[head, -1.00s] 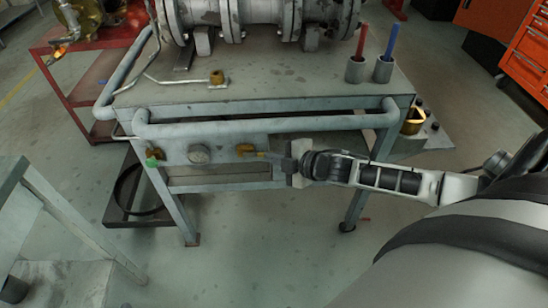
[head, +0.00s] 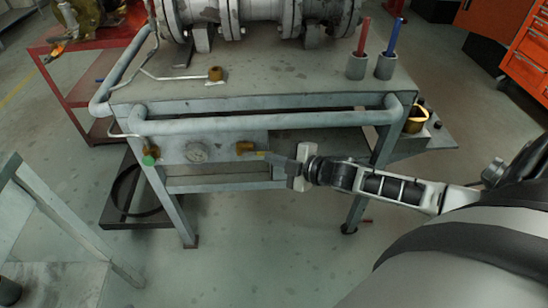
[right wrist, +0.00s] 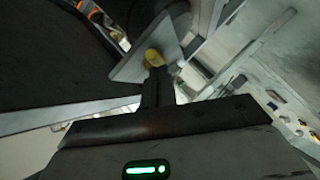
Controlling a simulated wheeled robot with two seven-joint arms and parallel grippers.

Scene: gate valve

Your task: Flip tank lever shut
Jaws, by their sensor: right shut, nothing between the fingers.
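A second brass valve with a green handle (head: 149,160) is at the panel's left end. My left gripper is not in view.
The cart's rail (head: 260,125) runs just above the panel. A large flanged pipe assembly (head: 260,12) and two cups holding a red and a blue rod stand on top. Floor in front is clear.

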